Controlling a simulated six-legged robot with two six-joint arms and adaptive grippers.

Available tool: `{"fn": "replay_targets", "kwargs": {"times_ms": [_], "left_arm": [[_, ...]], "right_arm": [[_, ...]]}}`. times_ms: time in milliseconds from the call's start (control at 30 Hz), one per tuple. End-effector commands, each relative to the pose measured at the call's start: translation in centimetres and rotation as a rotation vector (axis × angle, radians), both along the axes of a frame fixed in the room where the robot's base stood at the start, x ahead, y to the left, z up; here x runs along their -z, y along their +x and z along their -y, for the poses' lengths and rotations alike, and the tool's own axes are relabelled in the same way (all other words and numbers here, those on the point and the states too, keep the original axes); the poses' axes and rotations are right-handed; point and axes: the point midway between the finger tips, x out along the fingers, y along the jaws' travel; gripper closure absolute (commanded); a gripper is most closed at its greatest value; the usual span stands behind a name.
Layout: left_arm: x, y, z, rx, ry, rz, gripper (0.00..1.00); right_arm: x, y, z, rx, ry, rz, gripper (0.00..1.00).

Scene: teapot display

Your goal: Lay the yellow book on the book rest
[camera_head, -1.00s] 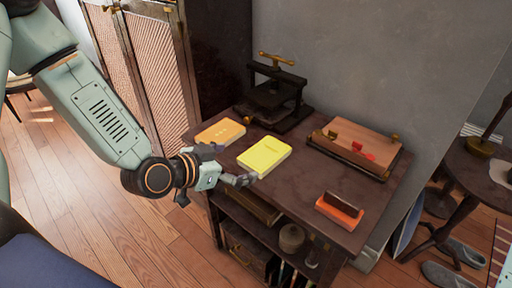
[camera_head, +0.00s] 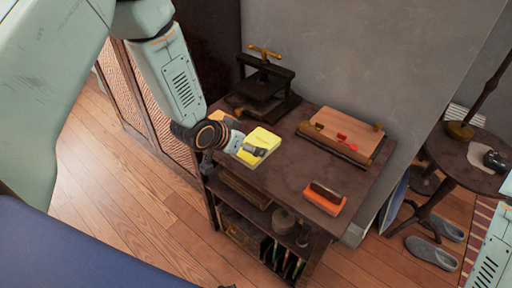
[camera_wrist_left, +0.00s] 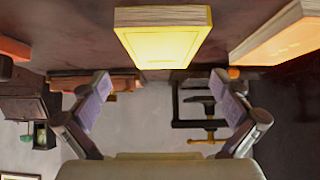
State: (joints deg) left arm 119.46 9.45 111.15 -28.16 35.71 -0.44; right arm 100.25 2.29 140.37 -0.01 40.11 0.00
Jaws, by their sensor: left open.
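The yellow book (camera_head: 266,136) lies flat on the dark table, near its left front edge. My left gripper (camera_head: 246,138) is open and empty at the book's near left side, with one finger overlapping the book in the head view. In the left wrist view, which is upside down, the yellow book (camera_wrist_left: 165,42) appears between and beyond the open fingers (camera_wrist_left: 161,84); no contact shows. The book rest (camera_head: 350,132), a slanted wooden board with brass knobs and small red pieces, stands at the table's back right. My right gripper is out of view.
An orange-yellow book (camera_head: 218,116) lies left of the yellow one, partly hidden by my gripper. A black press (camera_head: 264,88) stands behind. An orange block with a dark top (camera_head: 325,200) lies at the front right. The table (camera_head: 285,170) is bare between them.

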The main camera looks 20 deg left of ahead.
Motion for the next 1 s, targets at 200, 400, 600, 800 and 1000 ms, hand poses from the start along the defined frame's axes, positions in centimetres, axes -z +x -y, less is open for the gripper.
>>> {"fn": "replay_targets", "kwargs": {"times_ms": [200,400,600,800,1000], "left_arm": [[2.7,1.9,0.3,0.001,0.001,0.001,0.00],[3.8,3.1,0.8,0.001,0.001,0.001,0.00],[3.8,3.2,0.8,0.001,0.000,0.001,0.00],[3.8,3.2,0.8,0.001,0.000,0.001,0.14],[3.8,3.2,0.8,0.001,0.000,0.001,0.31]], "right_arm": [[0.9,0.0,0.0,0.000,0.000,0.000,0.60],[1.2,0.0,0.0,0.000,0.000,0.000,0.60],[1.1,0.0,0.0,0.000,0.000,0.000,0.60],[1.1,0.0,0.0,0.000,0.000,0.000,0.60],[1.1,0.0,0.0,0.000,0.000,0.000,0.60]]}}
